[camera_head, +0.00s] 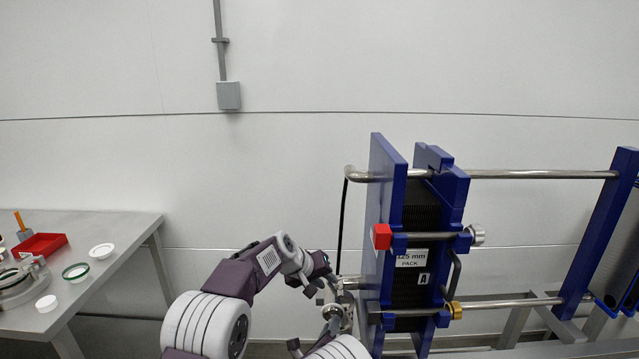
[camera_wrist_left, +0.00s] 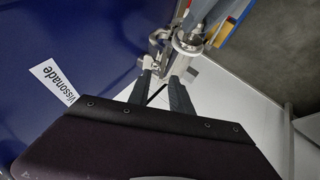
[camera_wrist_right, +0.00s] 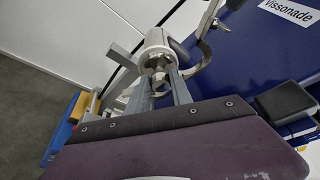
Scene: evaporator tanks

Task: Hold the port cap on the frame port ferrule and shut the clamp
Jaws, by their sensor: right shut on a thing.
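The port end at the blue frame plate (camera_head: 384,230) shows as small metal parts (camera_head: 338,312) in the head view, partly hidden by my arms. In the right wrist view, the fingers of my right gripper (camera_wrist_right: 161,82) are shut on a metal piece at the front of the round steel port cap (camera_wrist_right: 154,55). The curved clamp (camera_wrist_right: 203,48) hangs open beside it. In the left wrist view, my left gripper (camera_wrist_left: 166,76) has its fingers apart, just before the clamp (camera_wrist_left: 160,46) and the cylindrical port parts (camera_wrist_left: 188,38). Whether it touches the clamp is unclear.
A steel table (camera_head: 120,228) at the left holds a red tray (camera_head: 39,245), a green ring (camera_head: 76,272), white discs and metal parts. The plate pack (camera_head: 412,285), with steel rails, stands right of my grippers. The floor (camera_wrist_right: 28,105) beside the frame looks clear.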

